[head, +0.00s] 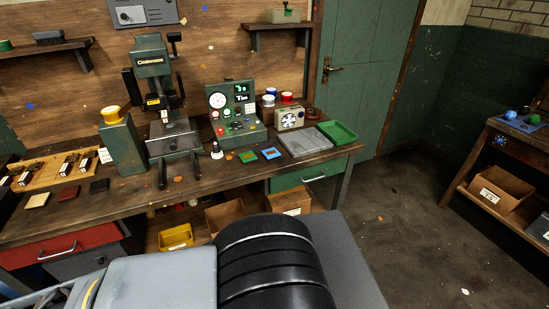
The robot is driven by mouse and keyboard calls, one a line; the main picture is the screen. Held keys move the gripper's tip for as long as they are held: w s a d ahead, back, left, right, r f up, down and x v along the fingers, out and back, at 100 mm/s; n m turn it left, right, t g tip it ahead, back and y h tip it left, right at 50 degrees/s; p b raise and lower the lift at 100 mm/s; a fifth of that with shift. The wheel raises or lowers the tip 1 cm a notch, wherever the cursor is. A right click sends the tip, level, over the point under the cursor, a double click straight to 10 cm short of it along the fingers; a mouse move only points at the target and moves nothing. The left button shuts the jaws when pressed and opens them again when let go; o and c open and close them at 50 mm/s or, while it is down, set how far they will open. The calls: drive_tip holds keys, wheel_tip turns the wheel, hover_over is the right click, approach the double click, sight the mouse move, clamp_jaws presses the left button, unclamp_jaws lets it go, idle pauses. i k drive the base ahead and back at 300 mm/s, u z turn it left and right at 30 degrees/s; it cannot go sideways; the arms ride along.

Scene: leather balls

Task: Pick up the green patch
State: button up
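A small flat square patch, green with an orange-brown mark on it (248,157), lies on the wooden workbench (215,177), in front of the control box. A similar blue patch with a light mark (271,153) lies just to its right. Both lie flat, apart from each other. My own grey and black arm parts fill the bottom middle of the head view, in front of the bench. My gripper's fingers do not show, so I cannot see whether they hold anything.
A green press (152,60) and the control box (238,110) stand behind the patches. A small white-and-black object (217,151) is to their left. A grey slab (305,141) and a green tray (338,132) are to the right. Open floor (410,230) lies right of the bench.

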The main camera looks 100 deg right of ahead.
sight(248, 157)
drive_tip(key=z, duration=3.4)
